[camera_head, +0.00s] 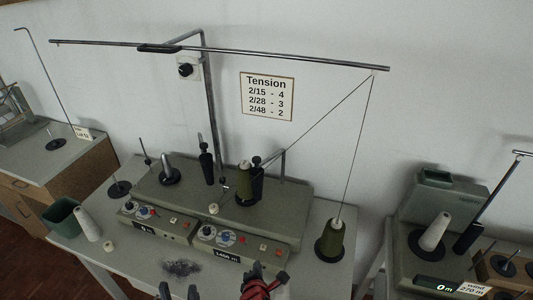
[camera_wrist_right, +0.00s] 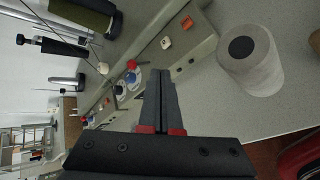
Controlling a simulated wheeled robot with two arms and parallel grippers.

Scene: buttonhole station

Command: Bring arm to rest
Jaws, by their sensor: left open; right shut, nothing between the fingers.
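My left gripper (camera_head: 178,291) shows at the bottom edge of the head view, its two dark fingers apart with nothing between them, over the table's front part. My right gripper (camera_wrist_right: 161,80) is shut and empty in the right wrist view. Its dark fingers lie together, pointing toward the winding machine's front panel. In the head view, dark parts and red cables of my right arm show at the bottom, right of the left gripper. The winding machine (camera_head: 150,187) stands on the grey table, with an olive yarn cone (camera_head: 244,178) on it.
Another olive cone (camera_head: 330,240) stands at the table's right, its thread rising to the overhead bar (camera_head: 290,58). A white cone (camera_head: 88,224) and green bin (camera_head: 62,215) are at the left. A pale cone (camera_wrist_right: 250,65) stands near the right gripper.

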